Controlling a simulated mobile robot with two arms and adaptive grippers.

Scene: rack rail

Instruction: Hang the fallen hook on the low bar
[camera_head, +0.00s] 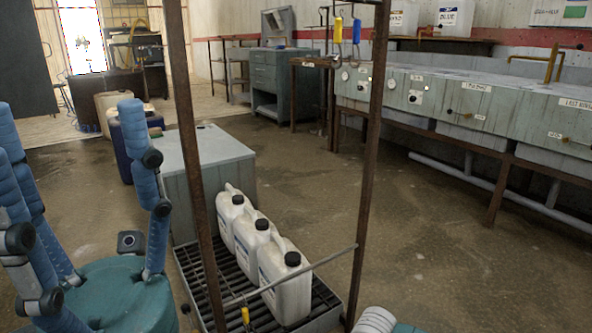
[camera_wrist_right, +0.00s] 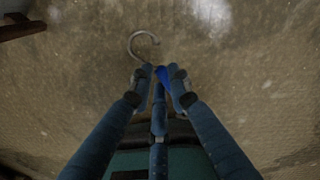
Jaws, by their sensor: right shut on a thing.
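The fallen hook, with a curved metal end (camera_wrist_right: 144,42) and a blue handle (camera_wrist_right: 161,77), is in the right wrist view. My right gripper (camera_wrist_right: 163,72) is shut on its blue handle, with the curved end sticking out beyond the fingertips above the brown floor. Only a bit of my right arm shows at the bottom of the head view; the held hook is not seen there. The low bar (camera_head: 305,272) is a thin metal rod between the two rusty posts. A yellow-handled hook (camera_head: 246,316) hangs near its left end.
Rusty posts (camera_head: 196,170) (camera_head: 369,150) frame the rack. Several white jugs (camera_head: 285,280) stand on a black grate (camera_head: 205,275) behind the low bar, by a grey box (camera_head: 212,160). Yellow (camera_head: 338,30) and blue (camera_head: 357,31) hooks hang higher up. Floor right of the rack is clear.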

